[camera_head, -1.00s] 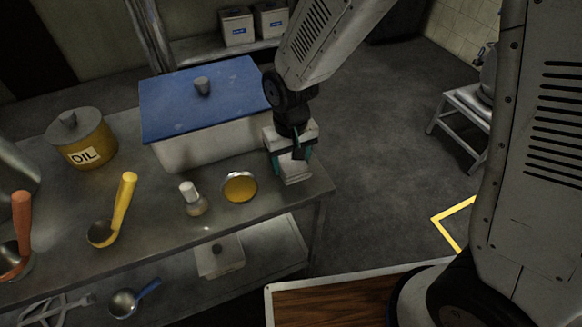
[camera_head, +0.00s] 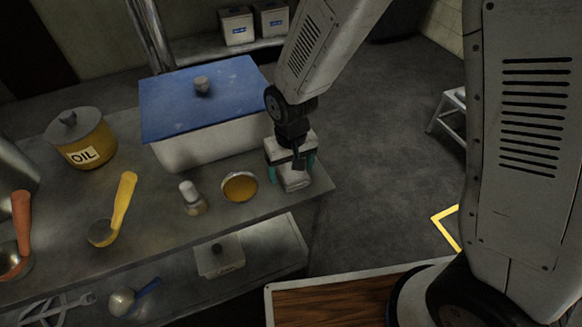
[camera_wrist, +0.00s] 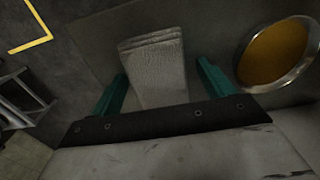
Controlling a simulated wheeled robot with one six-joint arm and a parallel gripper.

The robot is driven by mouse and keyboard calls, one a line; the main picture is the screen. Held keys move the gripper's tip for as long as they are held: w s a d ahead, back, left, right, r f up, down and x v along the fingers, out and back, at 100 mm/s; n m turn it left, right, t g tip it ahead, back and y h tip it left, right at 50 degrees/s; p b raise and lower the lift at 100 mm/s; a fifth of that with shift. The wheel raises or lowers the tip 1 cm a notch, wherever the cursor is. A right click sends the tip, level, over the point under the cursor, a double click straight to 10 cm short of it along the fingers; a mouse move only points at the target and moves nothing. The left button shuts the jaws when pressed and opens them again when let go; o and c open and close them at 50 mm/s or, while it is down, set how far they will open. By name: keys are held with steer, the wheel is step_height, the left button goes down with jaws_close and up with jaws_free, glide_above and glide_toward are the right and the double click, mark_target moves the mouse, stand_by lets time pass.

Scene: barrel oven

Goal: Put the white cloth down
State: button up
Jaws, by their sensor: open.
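The white cloth (camera_head: 294,181) is a folded pad lying at the right end of the metal table (camera_head: 262,210), near its edge. My gripper (camera_head: 294,176) is directly over it with its teal fingers open, one on each side. In the wrist view the cloth (camera_wrist: 157,68) shows its stacked folded layers between the two spread fingers of my gripper (camera_wrist: 160,88). A gap shows beside each finger. Part of the cloth is hidden behind the gripper in both views.
A round dish of amber liquid (camera_head: 240,186) sits close left of the cloth; a small shaker (camera_head: 191,198) is beyond it. A blue-lidded box (camera_head: 205,95) stands behind. Further left are a yellow-handled ladle (camera_head: 122,205) and the oil pot (camera_head: 82,142). Open floor lies right.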

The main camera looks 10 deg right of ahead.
step_height(320, 180, up, 12)
steer(key=s+d+r+m, duration=0.2)
steer(key=s+d+r, duration=0.5)
steer(key=d+r, duration=0.5)
steer(key=s+d+r+m+t, duration=0.1)
steer(key=s+d+r, duration=0.1)
steer(key=s+d, duration=0.6)
steer(key=s, duration=0.4)
steer(key=shift+d+r, duration=0.3)
steer(key=shift+o, duration=0.6)
steer(key=shift+a, duration=0.1)
